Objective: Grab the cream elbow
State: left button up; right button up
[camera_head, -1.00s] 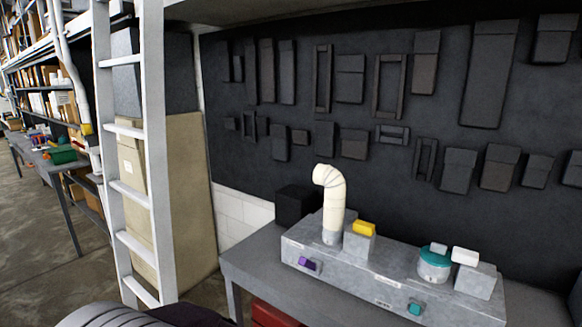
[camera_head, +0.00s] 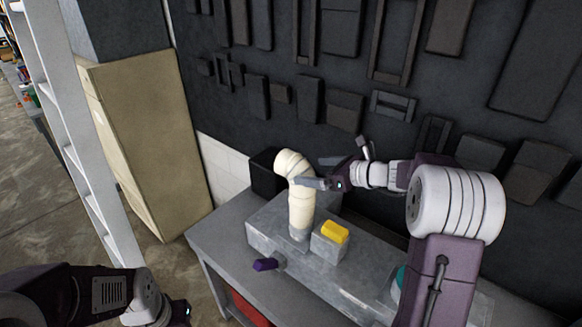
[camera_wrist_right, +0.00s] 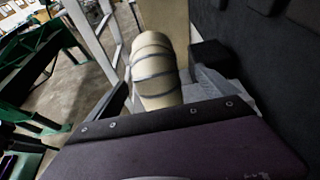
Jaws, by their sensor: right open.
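The cream elbow (camera_head: 300,192) stands upright on the grey metal box on the bench, its curved top bending to the left. My right gripper (camera_head: 316,172) comes in from the right at the height of the elbow's upper part, and it is open. In the right wrist view the elbow (camera_wrist_right: 156,72) shows between the two fingers, with the palm edge hiding its lower part. I cannot tell whether a finger touches it. My left arm (camera_head: 95,300) shows at the lower left; its gripper fingers are not visible.
A yellow block (camera_head: 335,231) sits on a small grey box just right of the elbow's foot. A purple piece (camera_head: 265,265) is on the front face. A black box (camera_head: 267,172) stands behind. A ladder (camera_head: 75,150) and tan panel (camera_head: 150,130) are at left.

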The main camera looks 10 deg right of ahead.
aim_at(308, 171)
jog(key=a, duration=0.1)
jog(key=w+a+p, duration=0.1)
jog(key=shift+w+a+f, duration=0.25)
jog(key=shift+a+f, duration=0.05)
jog(key=shift+a, duration=0.1)
jog(key=shift+w+a+f, duration=0.1)
jog(key=shift+w+f, duration=0.05)
jog(key=shift+w+f+p, duration=0.1)
jog(key=shift+w+p, duration=0.1)
jog(key=shift+p, duration=0.15)
jog(key=p+x, duration=0.2)
jog(key=x, duration=0.2)
jog(key=shift+w+a+f+p, duration=0.1)
jog(key=shift+w+f+p, duration=0.05)
jog(key=shift+w+p, duration=0.25)
jog(key=shift+a+f, duration=0.1)
jog(key=shift+a, duration=0.05)
jog(key=c, duration=1.7)
jog(key=shift+o, duration=0.2)
